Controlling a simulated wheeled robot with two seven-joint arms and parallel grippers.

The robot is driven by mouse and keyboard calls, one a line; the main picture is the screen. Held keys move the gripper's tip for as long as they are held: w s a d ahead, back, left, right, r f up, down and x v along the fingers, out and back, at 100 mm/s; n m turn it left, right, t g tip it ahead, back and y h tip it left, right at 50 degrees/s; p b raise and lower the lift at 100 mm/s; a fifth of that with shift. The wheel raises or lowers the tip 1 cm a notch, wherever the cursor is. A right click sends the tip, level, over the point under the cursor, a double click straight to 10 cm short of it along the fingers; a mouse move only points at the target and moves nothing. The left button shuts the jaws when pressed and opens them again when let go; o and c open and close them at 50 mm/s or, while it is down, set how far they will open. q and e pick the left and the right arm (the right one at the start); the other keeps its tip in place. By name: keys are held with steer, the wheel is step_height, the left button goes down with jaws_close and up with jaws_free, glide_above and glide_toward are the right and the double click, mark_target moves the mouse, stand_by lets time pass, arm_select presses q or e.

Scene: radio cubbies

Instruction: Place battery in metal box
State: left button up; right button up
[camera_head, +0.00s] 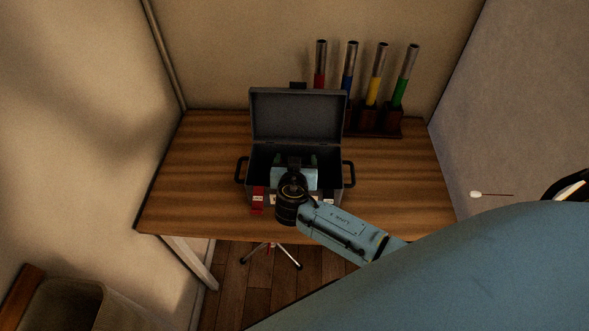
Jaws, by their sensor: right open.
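The grey metal box (297,115) stands on the wooden table with its lid raised at the back. My right arm comes in from the lower right, and its wrist hangs in front of and over the box. My right gripper (294,163) points into the box opening and is open, though its fingertips are largely hidden by the wrist. I cannot make out a battery; the wrist hides much of the inside of the box. My left gripper is not in view.
The box has black side handles and a red latch (257,199) in front. Behind it, a dark rack (376,124) holds several upright tubes banded red, blue, yellow and green. The table (198,165) is bare to the left. Walls close in on both sides.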

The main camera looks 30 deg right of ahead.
steer(key=v, duration=1.2)
stand_by(0.9)
